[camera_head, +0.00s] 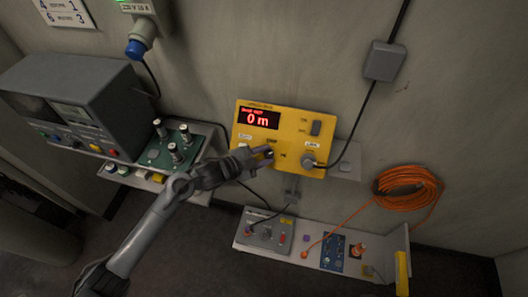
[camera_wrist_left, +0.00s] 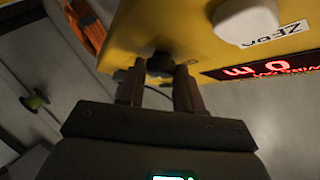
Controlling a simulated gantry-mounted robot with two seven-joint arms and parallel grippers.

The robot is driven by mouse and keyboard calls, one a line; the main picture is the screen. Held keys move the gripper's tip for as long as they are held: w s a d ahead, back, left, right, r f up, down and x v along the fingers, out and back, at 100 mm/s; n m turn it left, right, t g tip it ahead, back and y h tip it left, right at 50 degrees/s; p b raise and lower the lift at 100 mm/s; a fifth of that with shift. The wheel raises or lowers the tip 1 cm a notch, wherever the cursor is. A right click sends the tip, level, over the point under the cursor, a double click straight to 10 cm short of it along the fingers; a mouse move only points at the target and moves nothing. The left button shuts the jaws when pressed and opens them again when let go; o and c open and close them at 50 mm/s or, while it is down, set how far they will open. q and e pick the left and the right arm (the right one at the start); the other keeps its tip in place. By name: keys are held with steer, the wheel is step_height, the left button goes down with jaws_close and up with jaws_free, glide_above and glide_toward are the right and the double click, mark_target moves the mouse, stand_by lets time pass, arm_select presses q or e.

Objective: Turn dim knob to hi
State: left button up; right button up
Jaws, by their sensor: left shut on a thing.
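A yellow instrument panel (camera_head: 285,120) is on the wall, with a red display (camera_head: 258,118) reading "0 m". My left gripper (camera_head: 264,153) is at the panel's lower middle, its fingers shut on a small dark knob, taken as the dim knob. In the left wrist view the dark knob (camera_wrist_left: 160,62) sits between the two fingertips of the gripper (camera_wrist_left: 161,76). The knob's pointer and its hi mark cannot be made out. The yellow panel (camera_wrist_left: 190,35) fills the upper part of that view. My right gripper is not in view.
A white knob (camera_wrist_left: 246,20) labelled ZERO is close by on the panel. A switch (camera_head: 316,128) and a grey cable connector (camera_head: 308,160) are on its right side. A grey instrument (camera_head: 75,100) stands left, a shelf (camera_head: 330,246) with small parts below, an orange cable coil (camera_head: 407,188) right.

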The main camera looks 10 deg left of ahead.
arm_select(q)
steer(key=m+g, duration=0.1)
steer(key=m, duration=0.1)
steer(key=m+g, duration=0.1)
steer(key=shift+w+a+r+m+g+p, duration=0.1)
steer(key=shift+w+r+m+g+p, duration=0.2)
steer(key=shift+m+p, duration=0.1)
steer(key=shift+m+g+y, duration=0.4)
steer(key=shift+m+g, duration=0.5)
steer(key=shift+m, duration=0.6)
steer(key=shift+g, duration=0.3)
steer(key=o, duration=1)
steer(key=shift+o, duration=0.2)
